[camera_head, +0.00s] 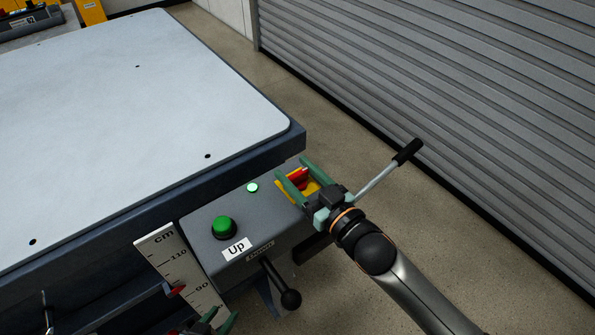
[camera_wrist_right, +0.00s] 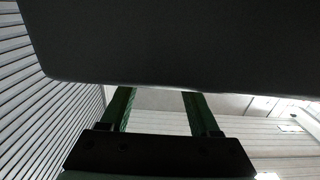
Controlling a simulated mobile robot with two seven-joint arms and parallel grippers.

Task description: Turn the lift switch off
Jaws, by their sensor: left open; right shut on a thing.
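The lift switch (camera_head: 299,176) is a red knob on a yellow plate, at the far right corner of the grey control box (camera_head: 200,247). My right gripper (camera_head: 294,168) has its green fingers on either side of the red knob and is shut on it. In the right wrist view, both fingers (camera_wrist_right: 156,98) reach up to a dark panel (camera_wrist_right: 180,45), which hides their tips and the knob. A small indicator light (camera_head: 252,187) on the box glows pale green. My left gripper (camera_head: 217,318) is open at the bottom edge, partly cut off.
The large pale lift table (camera_head: 130,120) is behind. A black-gripped rod (camera_head: 406,152) sticks out right.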

